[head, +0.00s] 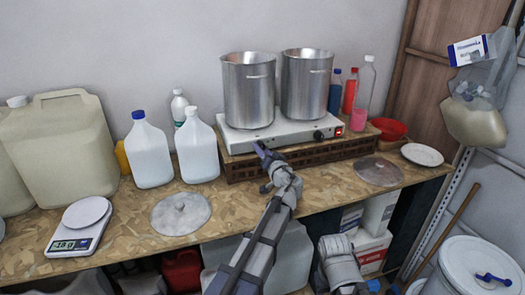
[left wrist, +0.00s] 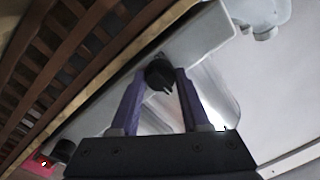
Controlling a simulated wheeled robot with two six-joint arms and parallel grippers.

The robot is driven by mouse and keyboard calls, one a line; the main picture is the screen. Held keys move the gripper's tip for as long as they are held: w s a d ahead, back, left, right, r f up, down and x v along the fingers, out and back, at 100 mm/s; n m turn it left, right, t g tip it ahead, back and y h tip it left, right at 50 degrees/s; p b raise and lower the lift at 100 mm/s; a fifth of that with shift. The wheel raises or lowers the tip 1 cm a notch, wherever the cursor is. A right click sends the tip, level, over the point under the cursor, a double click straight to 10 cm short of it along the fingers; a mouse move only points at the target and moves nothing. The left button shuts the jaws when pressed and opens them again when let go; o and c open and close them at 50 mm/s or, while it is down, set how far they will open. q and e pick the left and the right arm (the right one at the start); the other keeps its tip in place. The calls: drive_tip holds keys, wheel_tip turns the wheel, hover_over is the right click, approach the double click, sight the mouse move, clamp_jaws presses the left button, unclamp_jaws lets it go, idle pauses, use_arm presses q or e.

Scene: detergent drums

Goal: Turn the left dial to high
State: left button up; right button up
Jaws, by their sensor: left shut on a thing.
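The white two-burner hotplate (head: 290,132) stands on a brown slatted crate, with a large steel pot on each burner. My left gripper (head: 262,152) is at its front left, where the left dial is hidden in the head view. In the left wrist view, the black left dial (left wrist: 160,74) sits between the purple fingertips of my left gripper (left wrist: 158,80), which is shut on it. The right dial (head: 319,135) is black and clear of the gripper. The dial marks are too small to read. Part of my right arm shows at the bottom, but its gripper does not.
The steel pots (head: 249,90) (head: 306,84) stand close above the gripper. White jugs (head: 150,153) and a scale (head: 80,228) are to the left on the bench. A lit red switch (head: 339,131) is beside the right dial. A grey disc (head: 378,171) lies at the right.

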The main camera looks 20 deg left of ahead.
use_arm(q)
clamp_jaws()
drive_tip(key=shift+m, duration=0.3)
drive_tip(key=shift+f+m+t+b, duration=0.1)
drive_tip(key=shift+m+t+b, duration=0.2)
drive_tip(key=shift+m, duration=3.05)
drive_tip(key=shift+m+t+b, duration=0.2)
drive_tip(key=shift+m+b, duration=0.2)
drive_tip(key=shift+m, duration=2.95)
